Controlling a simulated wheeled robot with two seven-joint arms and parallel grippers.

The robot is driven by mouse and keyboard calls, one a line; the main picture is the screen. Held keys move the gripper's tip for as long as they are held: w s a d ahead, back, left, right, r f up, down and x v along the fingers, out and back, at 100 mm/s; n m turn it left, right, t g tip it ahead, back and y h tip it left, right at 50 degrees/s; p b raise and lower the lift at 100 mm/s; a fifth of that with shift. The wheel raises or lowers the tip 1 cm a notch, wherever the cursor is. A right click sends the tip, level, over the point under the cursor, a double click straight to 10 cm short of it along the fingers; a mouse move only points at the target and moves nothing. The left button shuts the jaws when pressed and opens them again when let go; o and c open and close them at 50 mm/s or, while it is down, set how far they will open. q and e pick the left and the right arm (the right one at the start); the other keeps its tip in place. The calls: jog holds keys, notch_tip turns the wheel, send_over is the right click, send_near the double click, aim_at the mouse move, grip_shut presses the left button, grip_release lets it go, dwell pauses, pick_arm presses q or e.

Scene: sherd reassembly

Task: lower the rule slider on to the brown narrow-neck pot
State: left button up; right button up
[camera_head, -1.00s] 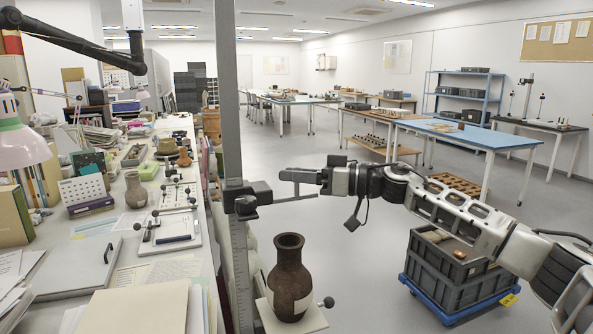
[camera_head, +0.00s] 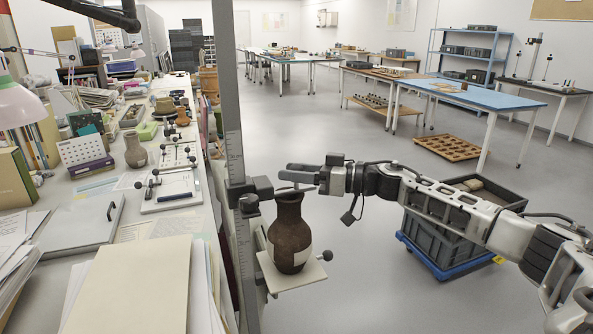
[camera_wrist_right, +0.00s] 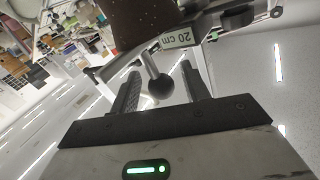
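The brown narrow-neck pot (camera_head: 289,238), with a pale label, stands upright on a small pale platform (camera_head: 285,283). The dark rule slider (camera_head: 247,193) sits on the tall upright rule (camera_head: 235,155). Its thin pale bar (camera_head: 298,189) reaches over the pot's mouth at about rim height; I cannot tell if they touch. A "20 cm" label (camera_wrist_right: 185,38) shows beyond. My left gripper is out of view.
A cluttered bench (camera_head: 140,222) with books, papers and small pots runs along the left. A grey crate (camera_head: 440,240) on a blue dolly stands at the right. A platform knob (camera_head: 326,255) sticks out right of the pot. Grey floor is free behind.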

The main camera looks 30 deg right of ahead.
jog(key=shift+r, duration=0.1)
pick_arm(q)
jog(key=p, duration=0.1)
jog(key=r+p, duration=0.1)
jog(key=p, duration=0.1)
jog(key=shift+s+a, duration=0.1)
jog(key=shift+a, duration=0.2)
pick_arm(e)
jog(key=v, duration=1.6)
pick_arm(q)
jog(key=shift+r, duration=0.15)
